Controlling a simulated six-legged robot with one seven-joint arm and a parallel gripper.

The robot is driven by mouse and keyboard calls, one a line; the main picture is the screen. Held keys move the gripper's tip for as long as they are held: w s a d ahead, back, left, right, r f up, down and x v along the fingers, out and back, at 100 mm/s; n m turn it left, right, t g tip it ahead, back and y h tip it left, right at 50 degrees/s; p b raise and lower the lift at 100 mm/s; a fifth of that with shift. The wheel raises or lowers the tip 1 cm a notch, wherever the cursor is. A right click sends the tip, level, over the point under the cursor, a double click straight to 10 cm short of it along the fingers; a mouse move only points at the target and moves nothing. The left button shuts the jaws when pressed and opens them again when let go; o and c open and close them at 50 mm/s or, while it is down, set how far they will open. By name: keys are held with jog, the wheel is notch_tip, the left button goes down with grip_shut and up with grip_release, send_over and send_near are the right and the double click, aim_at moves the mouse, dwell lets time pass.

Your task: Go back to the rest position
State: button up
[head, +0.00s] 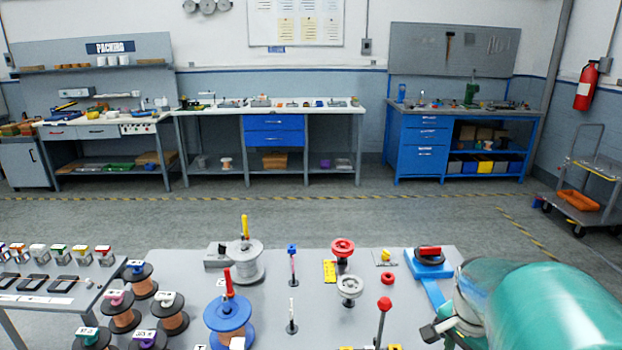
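My teal arm fills the lower right of the head view. At its left end is my gripper (446,328), a small grey and black part over the right side of the grey work table (262,330). It is seen from the side and partly cut off by the frame, so I cannot tell if it is open or shut. I see nothing clearly held in it. On the table stand a blue spool (230,318) with a red post, a grey spool (245,264) with a yellow post, a red handwheel (342,247) and a grey handwheel (350,287).
A red-knobbed lever (384,306) and a blue fixture (428,264) stand close to my arm. Several wire spools (170,315) crowd the left, beside a side table (62,288). Open floor (300,222) lies before the back benches. A cart (585,205) stands at right.

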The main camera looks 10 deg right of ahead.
jog(key=a+r+n+t, duration=0.1)
jog(key=a+r+n, duration=0.2)
jog(key=a, duration=0.4)
jog(key=w+a+r+n+t, duration=0.1)
jog(key=a+r+n, duration=0.2)
jog(key=a+n, duration=0.2)
jog(key=shift+a+r+t+h, duration=0.3)
jog(key=shift+a+r+t, duration=0.1)
jog(key=shift+a, duration=0.5)
jog(key=shift+o, duration=0.4)
jog(key=s+a+r+n+t+y, duration=0.1)
jog(key=s+a+r+n+t, duration=0.1)
jog(key=a+n, duration=0.5)
jog(key=shift+s+a+r+y, duration=0.4)
jog(key=shift+s+a+r, duration=0.3)
jog(key=shift+a, duration=0.5)
jog(key=shift+w, duration=0.1)
jog(key=shift+d, duration=0.1)
